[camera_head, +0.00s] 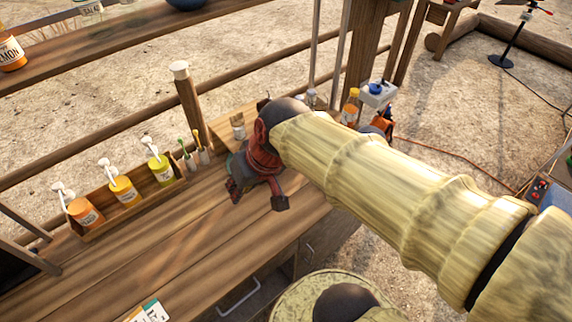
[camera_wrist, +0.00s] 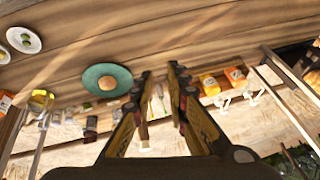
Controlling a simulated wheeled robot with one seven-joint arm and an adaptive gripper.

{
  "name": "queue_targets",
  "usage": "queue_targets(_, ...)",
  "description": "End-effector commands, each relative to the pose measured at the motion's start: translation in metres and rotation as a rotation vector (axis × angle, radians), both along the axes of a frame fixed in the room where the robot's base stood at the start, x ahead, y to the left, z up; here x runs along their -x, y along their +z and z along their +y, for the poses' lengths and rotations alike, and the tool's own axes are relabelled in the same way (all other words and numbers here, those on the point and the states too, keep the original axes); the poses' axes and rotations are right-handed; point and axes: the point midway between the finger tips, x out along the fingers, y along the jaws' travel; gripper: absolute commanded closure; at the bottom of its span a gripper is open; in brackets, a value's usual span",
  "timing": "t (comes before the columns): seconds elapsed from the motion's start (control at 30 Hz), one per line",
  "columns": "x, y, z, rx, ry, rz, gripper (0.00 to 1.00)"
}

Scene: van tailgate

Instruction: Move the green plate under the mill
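The green plate (camera_wrist: 92,77) lies on the wooden surface in the wrist view, left of my fingertips. A round tan thing sits on the middle of the plate; I cannot tell whether it is the mill. In the head view my gripper hides most of that spot. My gripper (camera_head: 258,196) is over the far part of the wooden counter, its fingers spread. In the wrist view the fingertips (camera_wrist: 160,70) are apart with nothing between them, and they are beside the plate, not around it.
A wooden rack (camera_head: 95,232) with several sauce bottles stands along the counter's back edge, left of my gripper. A small jar (camera_head: 238,126) stands behind my gripper. Small white plates (camera_wrist: 22,40) lie at the wrist view's far left. The counter's front left (camera_head: 150,262) is mostly clear.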

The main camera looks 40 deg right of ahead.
Motion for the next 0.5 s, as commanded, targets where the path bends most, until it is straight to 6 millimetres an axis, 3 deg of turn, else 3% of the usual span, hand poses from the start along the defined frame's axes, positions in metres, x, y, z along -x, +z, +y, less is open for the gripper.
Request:
queue_targets(0.03, -0.024, -0.006, -0.006, -0.066, -0.051, 0.031, 0.84)
queue_targets(0.17, -0.087, -0.033, -0.03, -0.236, -0.197, 0.055, 0.84)
queue_targets(0.3, -0.143, -0.081, -0.082, -0.39, -0.406, 0.055, 0.84)
queue_targets(0.4, -0.167, -0.127, -0.131, -0.472, -0.577, 0.047, 0.84)
queue_targets(0.5, -0.174, -0.174, -0.176, -0.527, -0.735, 0.041, 0.84)
